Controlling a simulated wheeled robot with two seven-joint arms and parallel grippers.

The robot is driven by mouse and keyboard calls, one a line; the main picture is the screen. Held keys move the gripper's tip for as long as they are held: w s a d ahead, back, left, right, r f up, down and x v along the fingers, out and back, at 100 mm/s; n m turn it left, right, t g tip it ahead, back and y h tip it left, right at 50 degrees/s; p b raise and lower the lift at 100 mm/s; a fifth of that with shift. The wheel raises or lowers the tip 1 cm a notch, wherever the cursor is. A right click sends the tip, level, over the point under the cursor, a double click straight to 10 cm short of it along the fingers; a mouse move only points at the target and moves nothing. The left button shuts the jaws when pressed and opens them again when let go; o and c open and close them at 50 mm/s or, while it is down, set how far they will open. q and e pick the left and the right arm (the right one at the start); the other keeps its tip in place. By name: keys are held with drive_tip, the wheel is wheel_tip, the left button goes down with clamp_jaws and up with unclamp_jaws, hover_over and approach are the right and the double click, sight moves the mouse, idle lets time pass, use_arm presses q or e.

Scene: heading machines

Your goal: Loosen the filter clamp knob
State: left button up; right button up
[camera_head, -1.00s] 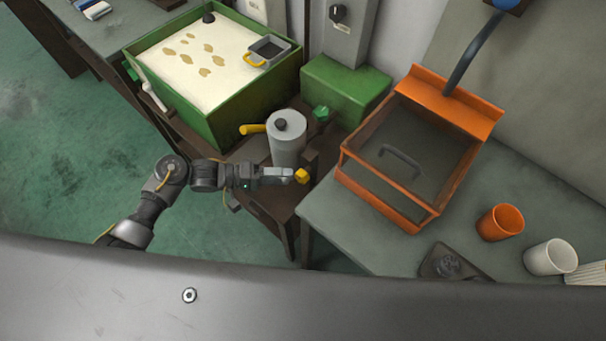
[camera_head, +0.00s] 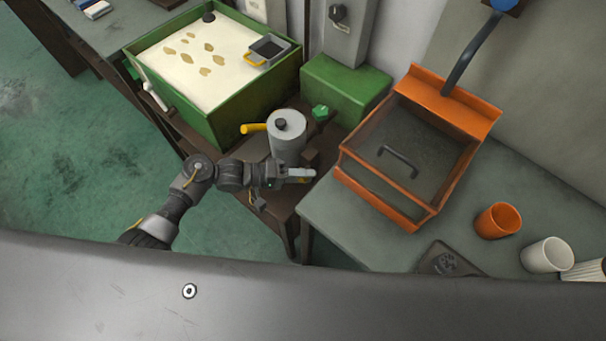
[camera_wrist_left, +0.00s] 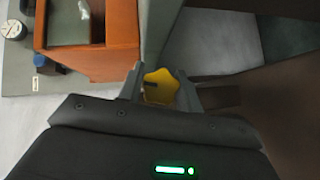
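The filter clamp knob (camera_wrist_left: 160,86) is a yellow lobed knob. In the left wrist view it sits between the two fingertips of my left gripper (camera_wrist_left: 162,82), with one finger on each side. I cannot tell whether the fingers press on it. In the head view my left gripper (camera_head: 308,175) reaches in from the left, in front of the grey filter canister (camera_head: 287,147), and its fingers hide almost all of the knob. My right gripper is not in view.
A green tank (camera_head: 215,118) of whitish liquid stands behind left. A green valve knob (camera_head: 320,112) is behind the canister. To the right, an orange-framed box (camera_head: 425,215) stands on a grey bench (camera_head: 340,225) with an orange cup (camera_head: 498,221) and a white cup (camera_head: 547,256).

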use_arm(q)
drive_tip(key=shift+c, duration=1.3)
drive_tip(key=shift+r+y+p, duration=0.2)
drive_tip(key=shift+y+p, duration=0.1)
drive_tip(key=shift+p, duration=0.45)
drive_tip(key=m+y+p, duration=0.2)
drive_tip(key=p, duration=0.3)
drive_tip(key=shift+f+m+t+y+p, duration=0.1)
drive_tip(key=shift+m+t+y+p, duration=0.4)
drive_tip(key=shift+y+p, duration=0.5)
drive_tip(key=shift+f+m+y+p, duration=0.2)
drive_tip(key=shift+m+y+p, duration=0.1)
drive_tip(key=shift+p, duration=0.35)
drive_tip(key=o, duration=1)
